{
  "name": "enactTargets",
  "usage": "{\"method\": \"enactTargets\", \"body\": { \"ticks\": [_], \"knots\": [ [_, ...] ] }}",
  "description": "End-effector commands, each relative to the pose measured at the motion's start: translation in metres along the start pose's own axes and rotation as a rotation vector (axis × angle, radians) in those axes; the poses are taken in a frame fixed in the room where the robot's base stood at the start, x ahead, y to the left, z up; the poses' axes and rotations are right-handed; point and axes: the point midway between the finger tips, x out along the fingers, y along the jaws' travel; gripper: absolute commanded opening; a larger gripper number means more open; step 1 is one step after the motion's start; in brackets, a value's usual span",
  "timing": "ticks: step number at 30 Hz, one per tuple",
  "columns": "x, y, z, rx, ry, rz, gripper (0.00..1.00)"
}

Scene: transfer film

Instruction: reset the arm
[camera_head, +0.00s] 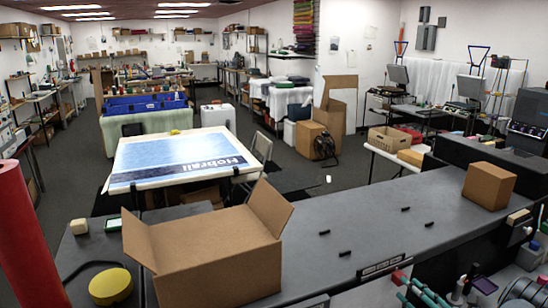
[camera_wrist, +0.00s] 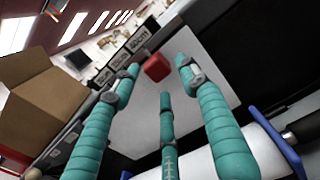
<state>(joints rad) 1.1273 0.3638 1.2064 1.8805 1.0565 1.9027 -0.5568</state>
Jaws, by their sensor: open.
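My gripper has three ribbed teal fingers with grey joints. Its fingers spread open in the wrist view (camera_wrist: 158,70), with no object clasped between them. In the head view my gripper (camera_head: 422,293) shows at the bottom edge, low in front of the dark counter. A small red block (camera_wrist: 156,67) shows beyond the fingertips, in front of a pale panel; whether a finger touches it I cannot tell. A red bit (camera_head: 397,277) also shows beside the fingers in the head view. The rest of my arm is mostly out of view.
An open cardboard box (camera_head: 215,262) and a small closed box (camera_head: 488,185) stand on the long dark counter (camera_head: 370,225). A yellow round item (camera_head: 110,286) lies at left. A red roll (camera_head: 28,240) leans at far left. A table with a blue-white print (camera_head: 180,158) stands beyond.

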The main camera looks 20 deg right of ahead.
Motion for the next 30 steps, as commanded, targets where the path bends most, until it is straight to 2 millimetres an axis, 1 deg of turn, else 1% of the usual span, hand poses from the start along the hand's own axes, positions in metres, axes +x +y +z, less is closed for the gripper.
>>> {"method": "enactTargets", "body": {
  "ticks": [1,3,5,7,9,12,17,26,30],
  "knots": [
    [0.011,0.002,0.000,-0.001,0.000,0.005,0.44],
    [0.024,0.001,0.000,-0.002,-0.001,0.004,0.44],
    [0.032,0.000,0.001,-0.001,-0.001,0.002,0.44],
    [0.029,-0.005,0.004,0.000,-0.001,-0.002,0.44],
    [0.026,-0.007,0.000,0.001,0.000,-0.003,0.44],
    [0.019,-0.007,-0.001,-0.001,-0.001,-0.001,0.44],
    [0.015,-0.007,0.000,0.000,0.000,-0.001,0.44],
    [0.015,-0.007,0.001,0.000,0.000,0.000,0.44],
    [0.025,-0.005,0.002,-0.001,0.000,0.004,0.44]
  ]
}}
